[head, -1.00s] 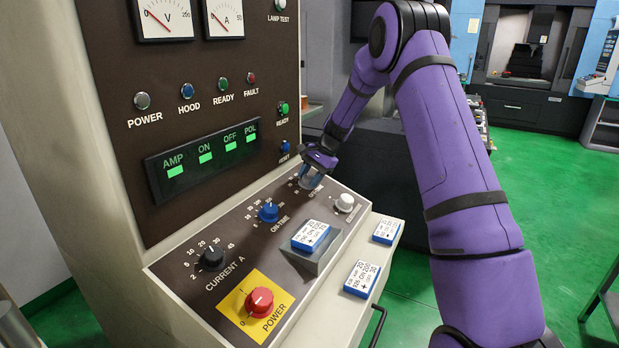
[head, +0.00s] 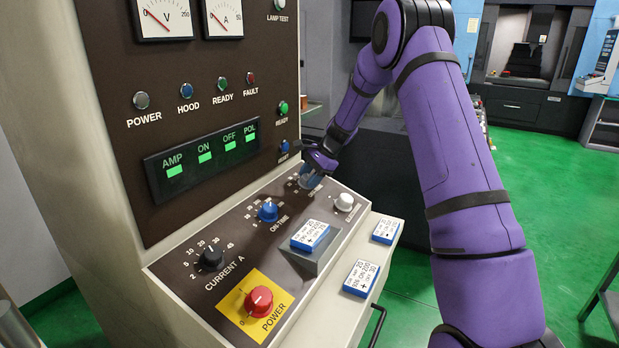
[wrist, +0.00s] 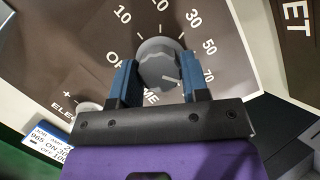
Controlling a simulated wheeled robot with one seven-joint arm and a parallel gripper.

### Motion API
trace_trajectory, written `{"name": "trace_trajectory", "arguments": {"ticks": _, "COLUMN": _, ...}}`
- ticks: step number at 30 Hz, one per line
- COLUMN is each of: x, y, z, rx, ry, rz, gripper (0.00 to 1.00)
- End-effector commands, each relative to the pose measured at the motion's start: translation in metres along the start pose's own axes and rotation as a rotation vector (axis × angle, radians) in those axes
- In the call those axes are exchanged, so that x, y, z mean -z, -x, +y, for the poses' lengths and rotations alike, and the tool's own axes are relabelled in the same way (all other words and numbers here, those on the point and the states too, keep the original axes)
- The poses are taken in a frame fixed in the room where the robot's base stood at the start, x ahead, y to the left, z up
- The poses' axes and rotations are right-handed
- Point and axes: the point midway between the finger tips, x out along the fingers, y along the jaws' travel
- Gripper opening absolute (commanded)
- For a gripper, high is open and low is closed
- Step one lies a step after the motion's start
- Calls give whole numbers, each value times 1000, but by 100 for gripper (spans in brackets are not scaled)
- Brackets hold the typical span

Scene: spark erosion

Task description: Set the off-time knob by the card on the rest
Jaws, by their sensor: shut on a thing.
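The off-time knob (wrist: 157,60) is grey and round, on a dial marked 10 to 70 in the wrist view. Its white pointer line is at the lower right, near or just past the 70. My gripper (wrist: 160,80) has its blue fingers on either side of the knob and is shut on it. In the head view my gripper (head: 311,178) is at the far end of the sloping panel and mostly hides the knob. The blue-edged card (head: 310,235) leans on the rest (head: 312,260); its small print cannot be read surely.
Two more cards lie on the ledge, one farther (head: 386,230) and one nearer (head: 361,278). A blue on-time knob (head: 268,211), black current knob (head: 211,258), red power knob (head: 259,301) and pale electrode knob (head: 345,202) stand on the panel.

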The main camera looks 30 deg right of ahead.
Motion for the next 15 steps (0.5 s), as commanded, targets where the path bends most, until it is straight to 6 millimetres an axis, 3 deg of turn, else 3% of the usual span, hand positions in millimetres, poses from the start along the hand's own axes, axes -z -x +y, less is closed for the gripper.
{"name": "trace_trajectory", "arguments": {"ticks": 2, "x": 0, "y": 1, "z": -1, "rx": 2, "ry": 1, "rz": 1, "gripper": 18}}
{"name": "trace_trajectory", "arguments": {"ticks": 3, "x": 0, "y": 1, "z": -1, "rx": 2, "ry": 1, "rz": 1, "gripper": 47}}
{"name": "trace_trajectory", "arguments": {"ticks": 6, "x": 0, "y": 1, "z": 0, "rx": 1, "ry": 1, "rz": 1, "gripper": 68}}
{"name": "trace_trajectory", "arguments": {"ticks": 15, "x": 0, "y": 2, "z": 0, "rx": 1, "ry": 1, "rz": 1, "gripper": 68}}
